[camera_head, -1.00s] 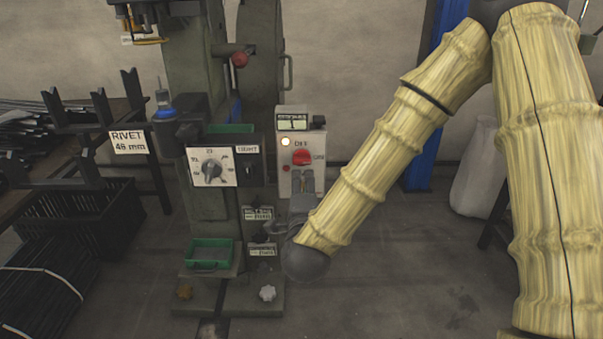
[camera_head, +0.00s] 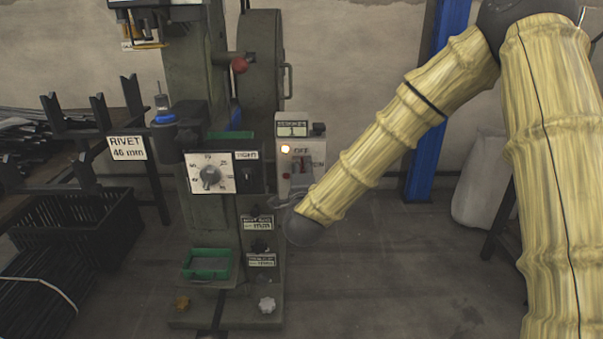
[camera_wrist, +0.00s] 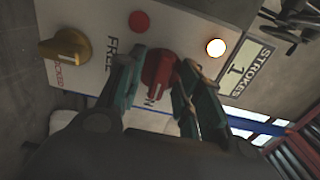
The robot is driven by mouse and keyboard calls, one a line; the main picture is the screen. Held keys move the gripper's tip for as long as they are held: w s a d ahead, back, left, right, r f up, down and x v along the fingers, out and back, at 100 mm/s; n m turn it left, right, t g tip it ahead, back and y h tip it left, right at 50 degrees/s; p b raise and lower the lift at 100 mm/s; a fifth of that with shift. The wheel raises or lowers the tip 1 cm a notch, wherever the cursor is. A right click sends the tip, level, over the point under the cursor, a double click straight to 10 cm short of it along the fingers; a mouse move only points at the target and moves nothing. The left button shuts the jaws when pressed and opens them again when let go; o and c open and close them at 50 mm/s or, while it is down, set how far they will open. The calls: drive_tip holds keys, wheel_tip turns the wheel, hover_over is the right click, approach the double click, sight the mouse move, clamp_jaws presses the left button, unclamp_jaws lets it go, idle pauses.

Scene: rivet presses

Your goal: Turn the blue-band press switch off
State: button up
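The red switch knob (camera_wrist: 158,72) sits on a pale control panel (camera_wrist: 97,25) in the wrist view. My gripper (camera_wrist: 157,68) has one teal finger on each side of the knob, with a visible gap on the left side; contact on the right side cannot be told. A round lamp (camera_wrist: 216,47) on the panel is lit. A blue band (camera_head: 164,116) shows on the press at left.
A yellow knob (camera_wrist: 66,47) marked FREE and LOCKED and a small red button (camera_wrist: 139,21) are close to my fingers. A STROKES display (camera_wrist: 245,70) reads 1. A dial plate (camera_head: 210,174) and green tray (camera_head: 207,263) are left of the box.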

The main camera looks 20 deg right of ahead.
clamp_jaws()
drive_tip(key=shift+n+p, duration=0.3)
drive_tip(key=shift+p, duration=0.05)
drive_tip(key=n+p, duration=0.2)
drive_tip(key=shift+r+n+p, duration=0.2)
drive_tip(key=shift+n+p, duration=0.1)
drive_tip(key=shift+p, duration=0.05)
drive_tip(key=n+p, duration=0.5)
drive_tip(key=n, duration=0.1)
drive_tip(key=n+p, duration=0.3)
drive_tip(key=n, duration=0.1)
drive_tip(key=shift+f+n, duration=0.1)
drive_tip(key=shift+n, duration=0.3)
drive_tip(key=shift+f+n+p, duration=0.15)
drive_tip(key=shift+n+p, duration=0.85)
drive_tip(key=shift+n, duration=0.9)
